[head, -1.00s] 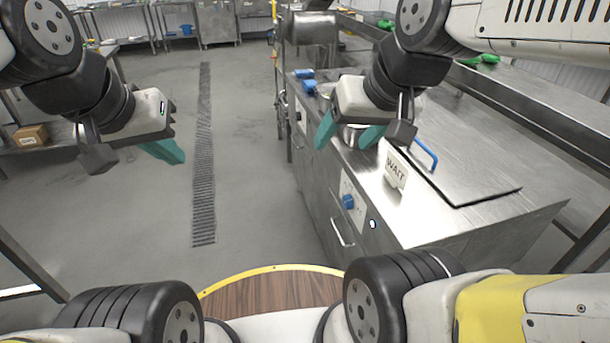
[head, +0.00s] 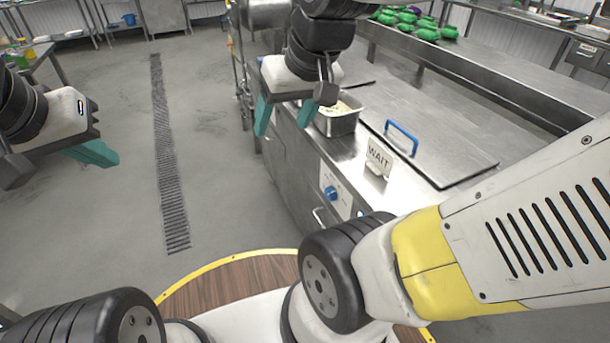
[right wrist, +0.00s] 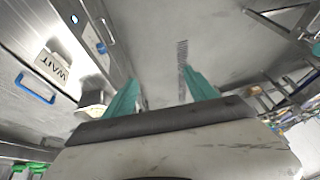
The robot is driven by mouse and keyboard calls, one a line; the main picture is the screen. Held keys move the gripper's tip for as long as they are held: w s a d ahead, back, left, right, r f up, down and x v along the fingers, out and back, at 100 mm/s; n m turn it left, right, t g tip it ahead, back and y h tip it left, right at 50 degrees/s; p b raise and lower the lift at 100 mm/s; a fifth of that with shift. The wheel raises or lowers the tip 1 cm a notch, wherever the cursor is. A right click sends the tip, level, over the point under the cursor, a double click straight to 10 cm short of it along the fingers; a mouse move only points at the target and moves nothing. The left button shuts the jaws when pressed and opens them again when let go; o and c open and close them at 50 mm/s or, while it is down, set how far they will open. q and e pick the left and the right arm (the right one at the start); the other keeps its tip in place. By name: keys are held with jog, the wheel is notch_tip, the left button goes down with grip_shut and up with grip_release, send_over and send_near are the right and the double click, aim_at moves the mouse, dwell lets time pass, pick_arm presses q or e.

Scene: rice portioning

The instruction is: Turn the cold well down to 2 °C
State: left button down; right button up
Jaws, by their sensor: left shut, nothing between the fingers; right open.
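The cold well's blue knob (head: 331,193) sits on a pale panel on the front face of the steel counter. In the right wrist view the knob (right wrist: 101,48) is at the upper left, beyond the fingers. My right gripper (head: 284,115) is open and empty, above and behind the knob in front of the counter. Its teal fingers also show in the right wrist view (right wrist: 160,95). My left gripper (head: 95,153) is shut and empty over the floor at the left. The dial's reading is too small to tell.
A "WAIT" sign (head: 379,158) stands on the counter edge. A lid with a blue handle (head: 402,137) lies behind it. A steel pan (head: 340,121) with pale contents is beside my right gripper. Several green items (head: 408,22) are on the far shelf. The floor left of the counter is clear.

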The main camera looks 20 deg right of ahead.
jog(key=w+f+n+g+h, duration=0.2)
jog(key=w+f+n+g, duration=0.15)
jog(key=w+f, duration=0.35)
jog(key=n+h, duration=1.4)
jog(key=h, duration=0.4)
send_near(327, 195)
jog(key=d, duration=0.8)
jog(key=shift+w+d+r, duration=0.1)
jog(key=shift+w, duration=0.1)
jog(key=c, duration=1.4)
